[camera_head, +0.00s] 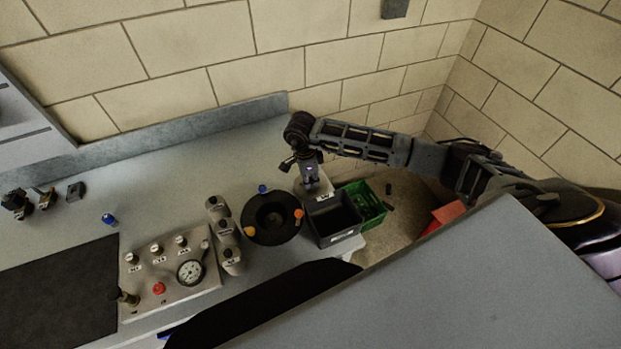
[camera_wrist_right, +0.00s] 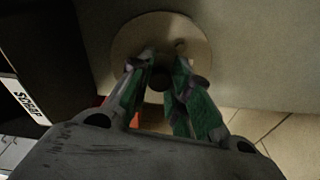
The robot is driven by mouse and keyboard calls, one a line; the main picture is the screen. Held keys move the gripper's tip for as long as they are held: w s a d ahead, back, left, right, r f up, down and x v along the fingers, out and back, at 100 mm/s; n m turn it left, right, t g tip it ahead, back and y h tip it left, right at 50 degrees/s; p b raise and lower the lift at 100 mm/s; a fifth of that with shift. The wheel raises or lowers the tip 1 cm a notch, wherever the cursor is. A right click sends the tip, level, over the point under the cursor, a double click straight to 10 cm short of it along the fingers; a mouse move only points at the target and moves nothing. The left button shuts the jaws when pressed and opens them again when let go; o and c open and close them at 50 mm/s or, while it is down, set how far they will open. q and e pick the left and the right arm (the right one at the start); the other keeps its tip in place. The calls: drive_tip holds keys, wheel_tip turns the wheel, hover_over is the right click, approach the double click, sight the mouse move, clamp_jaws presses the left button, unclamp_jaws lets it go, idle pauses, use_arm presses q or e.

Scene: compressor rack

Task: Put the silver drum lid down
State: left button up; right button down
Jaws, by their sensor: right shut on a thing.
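The silver drum lid (camera_wrist_right: 128,45) is a pale round disc with a small dark knob in the right wrist view. My right gripper (camera_wrist_right: 160,82) is shut on the knob, with green-padded fingers on both sides. In the head view my right gripper (camera_head: 311,188) points down at the back of the dark bin, and the lid is mostly hidden around the fingertips. A black round drum (camera_head: 272,236) with orange and blue parts on its rim stands to the left of the gripper. I cannot tell whether the lid touches the surface below. My left gripper is not in view.
A dark bin (camera_head: 337,236) and a green crate (camera_head: 372,213) stand right of the drum. The wrist view shows a "SCRAP" label (camera_wrist_right: 28,103). Several grey cylinders (camera_head: 229,232) and a gauge panel (camera_head: 170,277) lie left. The bench (camera_head: 170,175) behind them is mostly clear.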

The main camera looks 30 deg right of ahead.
drive_tip(key=shift+f, duration=0.15)
drive_tip(key=c, duration=1.3)
unclamp_jaws()
drive_tip(key=shift+r, duration=0.35)
drive_tip(key=r+b, duration=0.1)
drive_tip(key=r, duration=0.3)
drive_tip(key=a+r, duration=0.1)
drive_tip(key=r, duration=0.2)
drive_tip(key=r+b, duration=0.1)
drive_tip(key=r, duration=0.3)
drive_tip(key=shift+w+a+r+b, duration=0.15)
drive_tip(key=shift+a+r+b, duration=0.05)
drive_tip(key=shift+r+b, duration=0.15)
drive_tip(key=shift+f, duration=0.1)
